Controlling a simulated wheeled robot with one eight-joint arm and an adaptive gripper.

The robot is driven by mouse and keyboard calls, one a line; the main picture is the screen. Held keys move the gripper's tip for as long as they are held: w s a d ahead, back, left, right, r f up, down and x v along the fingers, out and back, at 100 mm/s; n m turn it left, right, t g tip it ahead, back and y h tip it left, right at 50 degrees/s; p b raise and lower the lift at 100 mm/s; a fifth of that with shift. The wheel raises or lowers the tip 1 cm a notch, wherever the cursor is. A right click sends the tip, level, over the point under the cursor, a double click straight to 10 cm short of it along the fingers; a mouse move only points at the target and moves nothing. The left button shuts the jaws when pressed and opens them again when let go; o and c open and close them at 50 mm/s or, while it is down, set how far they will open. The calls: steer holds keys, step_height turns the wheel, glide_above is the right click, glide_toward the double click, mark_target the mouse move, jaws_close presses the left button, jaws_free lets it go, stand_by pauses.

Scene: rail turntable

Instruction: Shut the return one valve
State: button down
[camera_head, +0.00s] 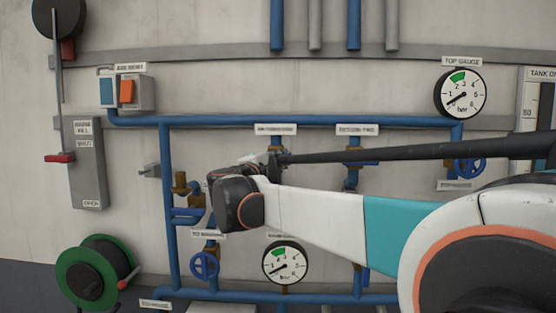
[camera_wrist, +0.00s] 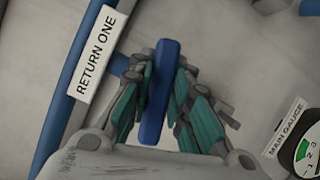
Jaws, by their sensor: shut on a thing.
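A blue valve handle (camera_wrist: 153,118), a flat bar, stands between the fingers of my gripper (camera_wrist: 160,72) in the wrist view. The fingers, with teal pads, press on it from both sides. A white RETURN ONE label (camera_wrist: 97,52) sits to the left of the handle, along a blue pipe (camera_wrist: 62,115). In the head view my black wrist (camera_head: 238,203) is in front of the pipework at left centre and hides the fingers and the held handle. The valve's body is not clearly visible.
The main gauge (camera_head: 285,262) is below and right of my wrist. A blue handwheel (camera_head: 204,266) is below it. Brass valve parts (camera_head: 180,183) are close on the left. A green hose reel (camera_head: 92,272) and a red-handled lever box (camera_head: 86,165) are further left.

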steer(key=shift+f+m+g, duration=0.15)
steer(key=shift+m+g, duration=0.45)
steer(key=shift+m, duration=0.7)
steer(key=shift+m+y, duration=0.3)
steer(key=c, duration=1.5)
jaws_free()
